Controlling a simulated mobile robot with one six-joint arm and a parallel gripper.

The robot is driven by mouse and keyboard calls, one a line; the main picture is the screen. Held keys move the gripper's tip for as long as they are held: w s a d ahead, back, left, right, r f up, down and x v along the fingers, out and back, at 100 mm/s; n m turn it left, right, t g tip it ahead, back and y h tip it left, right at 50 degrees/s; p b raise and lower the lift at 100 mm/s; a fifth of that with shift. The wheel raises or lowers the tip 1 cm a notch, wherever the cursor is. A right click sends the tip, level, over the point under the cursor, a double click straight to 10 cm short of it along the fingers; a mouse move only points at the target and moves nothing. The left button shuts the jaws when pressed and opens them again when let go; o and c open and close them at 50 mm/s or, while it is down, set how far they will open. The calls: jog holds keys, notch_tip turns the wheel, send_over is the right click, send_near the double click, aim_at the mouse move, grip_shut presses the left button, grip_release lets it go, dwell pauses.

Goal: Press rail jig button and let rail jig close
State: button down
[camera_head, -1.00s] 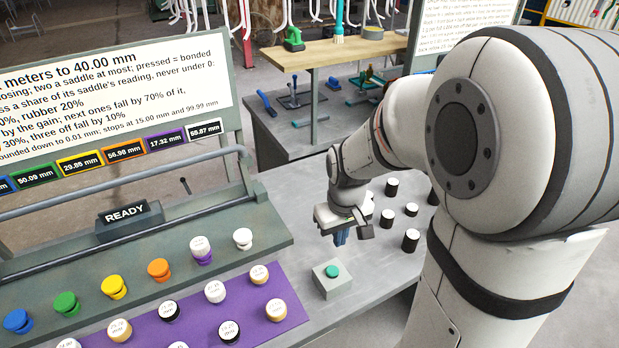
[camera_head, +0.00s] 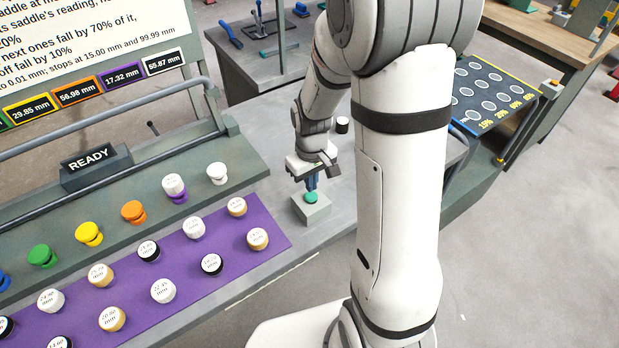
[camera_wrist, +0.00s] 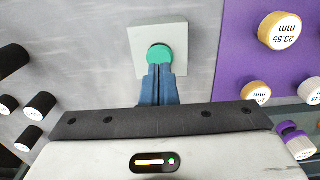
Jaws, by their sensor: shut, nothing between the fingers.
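The rail jig button is a green round cap (camera_head: 311,197) on a pale grey box (camera_head: 316,211), at the bench's front edge in the head view. My gripper (camera_head: 311,186) is shut and empty, its blue fingers pointing down right at the green cap. In the wrist view the fingertips (camera_wrist: 161,68) overlap the near edge of the green cap (camera_wrist: 159,53); I cannot tell whether they touch it. The rail jig (camera_head: 140,185) stands to the left, with a sign (camera_head: 92,164) reading READY. Its long grey bar (camera_head: 110,163) is raised above the row of coloured saddles.
A purple mat (camera_head: 215,284) with several round labelled pieces lies left of the button. Coloured saddles, such as the orange one (camera_head: 133,211), line the jig. Black cylinders (camera_wrist: 40,104) stand on the other side. A blue board (camera_head: 487,95) is at the right.

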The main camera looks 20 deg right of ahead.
aim_at(311, 195)
jog(key=shift+f+b, duration=0.4)
jog(key=shift+f, duration=0.6)
jog(key=shift+f, duration=0.1)
jog(key=shift+f+b, duration=0.65)
jog(key=shift+r+p, duration=2)
jog(key=shift+r, duration=0.9)
